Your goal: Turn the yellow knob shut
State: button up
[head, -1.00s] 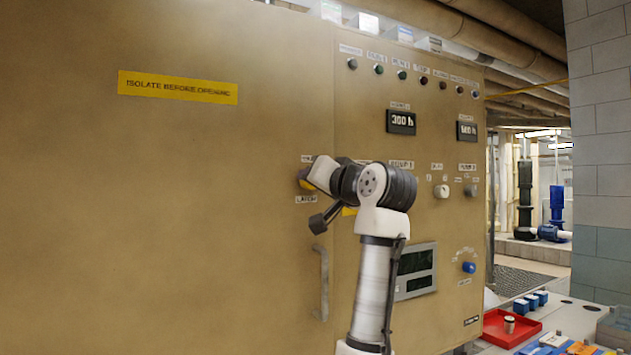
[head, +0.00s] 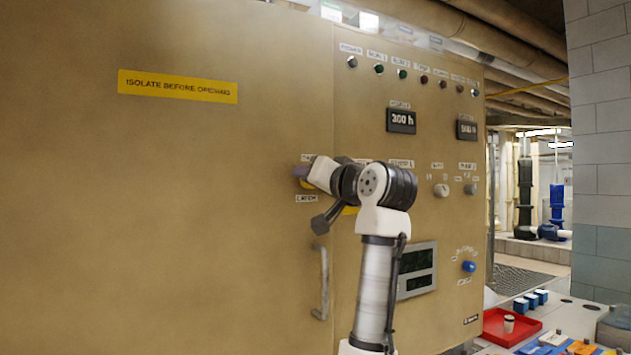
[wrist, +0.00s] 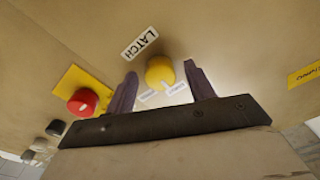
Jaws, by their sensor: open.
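The round yellow knob (wrist: 160,71) sits on the tan cabinet face beside a white "LATCH" label (wrist: 140,43). Two small white labels lie close to it on the gripper side. My gripper (wrist: 160,80) is open, with one dark finger on each side of the knob and a visible gap on both sides in the wrist view. In the head view, my gripper (head: 302,172) is at the cabinet face, and only a bit of the yellow knob (head: 306,185) shows below the finger. Whether a finger touches the knob cannot be told.
A red knob (wrist: 83,102) on a yellow plate is left of my gripper in the wrist view. A vertical door handle (head: 321,283) is below. A blue knob (head: 469,267) and grey knob (head: 441,190) are further right. A red tray (head: 511,327) lies on the bench.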

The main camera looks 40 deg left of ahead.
jog(key=b+v, duration=0.5)
jog(key=v, duration=0.8)
jog(key=shift+s+d, duration=0.2)
jog(key=shift+d, duration=0.2)
